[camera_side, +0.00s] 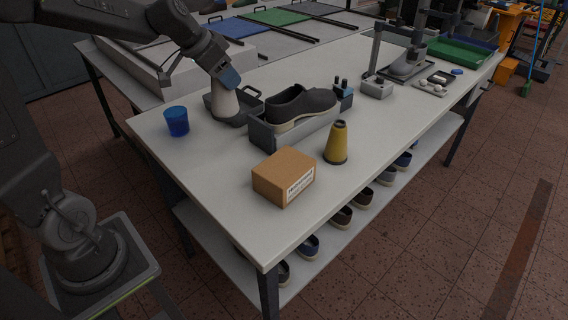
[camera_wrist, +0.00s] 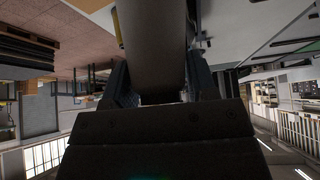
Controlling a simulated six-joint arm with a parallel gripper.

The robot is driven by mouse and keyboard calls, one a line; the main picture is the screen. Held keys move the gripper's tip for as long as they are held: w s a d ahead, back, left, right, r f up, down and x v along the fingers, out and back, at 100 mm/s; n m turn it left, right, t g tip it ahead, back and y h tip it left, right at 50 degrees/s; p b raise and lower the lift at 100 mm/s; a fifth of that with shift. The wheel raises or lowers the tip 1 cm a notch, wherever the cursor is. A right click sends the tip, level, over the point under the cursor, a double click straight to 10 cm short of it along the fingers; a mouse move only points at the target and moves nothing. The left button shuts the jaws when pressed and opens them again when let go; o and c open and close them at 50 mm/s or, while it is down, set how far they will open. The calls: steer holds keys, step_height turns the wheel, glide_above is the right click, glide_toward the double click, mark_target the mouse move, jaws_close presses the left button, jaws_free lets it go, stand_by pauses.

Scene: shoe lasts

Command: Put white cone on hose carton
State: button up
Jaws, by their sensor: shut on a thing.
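The white cone (camera_side: 223,105) stands upright under my gripper (camera_side: 226,86), beside or in front of a dark grey tray. My gripper is shut on its upper part. In the wrist view the cone (camera_wrist: 153,45) fills the space between my fingers (camera_wrist: 160,88) and looks grey-brown in shadow. Whether its base touches a surface is unclear. The hose carton (camera_side: 278,178) is a closed brown cardboard box with a white label, near the table's front edge. Its top is bare. My gripper is behind it and to its left.
A yellow cone (camera_side: 337,143) stands right of the carton. A grey holder (camera_side: 270,136) with a dark shoe (camera_side: 300,105) lies between the white cone and the carton. A blue cup (camera_side: 177,121) is at left. The table (camera_side: 215,165) is clear left of the carton.

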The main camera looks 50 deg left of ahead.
steer(key=w+d+f+m, duration=0.1)
steer(key=w+d+f, duration=0.1)
steer(key=d+f, duration=0.2)
steer(key=w+d+f+m+h, duration=0.1)
steer(key=w+d+f, duration=0.2)
steer(key=d, duration=0.8)
steer(key=shift+f+m, duration=0.4)
steer(key=shift+f, duration=0.8)
steer(key=shift+d+f+g+h, duration=0.1)
steer(key=shift+d+g+h, duration=0.05)
steer(key=shift+g+h, duration=0.15)
steer(key=o, duration=1.3)
